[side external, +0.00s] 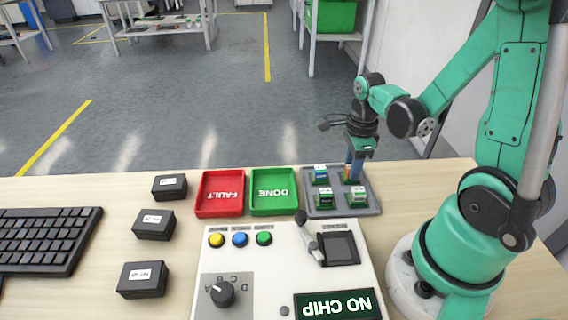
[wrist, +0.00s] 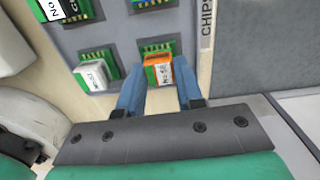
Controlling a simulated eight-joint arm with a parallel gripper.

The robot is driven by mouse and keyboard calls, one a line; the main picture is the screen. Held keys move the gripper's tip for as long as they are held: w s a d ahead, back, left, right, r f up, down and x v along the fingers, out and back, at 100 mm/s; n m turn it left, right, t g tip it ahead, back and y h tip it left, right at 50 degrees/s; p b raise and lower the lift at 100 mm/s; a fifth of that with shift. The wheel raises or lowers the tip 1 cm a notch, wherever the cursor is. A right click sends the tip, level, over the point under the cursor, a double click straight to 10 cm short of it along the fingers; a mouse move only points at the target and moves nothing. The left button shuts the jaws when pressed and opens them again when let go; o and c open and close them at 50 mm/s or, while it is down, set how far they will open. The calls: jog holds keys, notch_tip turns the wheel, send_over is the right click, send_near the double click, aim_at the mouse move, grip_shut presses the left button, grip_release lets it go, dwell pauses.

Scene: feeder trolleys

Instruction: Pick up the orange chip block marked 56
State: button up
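The orange chip block (wrist: 158,72) sits in a green socket on the grey tray, its white label facing up; the number is too small to read surely. In the side external view, only a sliver of orange shows beside my fingers. My gripper (wrist: 161,77) points down over this block. Its two blue fingers stand one on each side of the block, close to its sides; they look open, with contact hard to judge. My gripper also shows in the side external view (side external: 354,172), low over the back right of the grey tray (side external: 325,211).
A white block (wrist: 92,75) and other chip blocks (side external: 325,198) stand close by in the same tray. Left of it are the green DONE tray (side external: 273,207) and red FAULT tray (side external: 220,209). A control panel (side external: 270,270) lies in front.

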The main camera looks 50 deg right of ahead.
grip_shut()
jog(key=shift+r, duration=0.1)
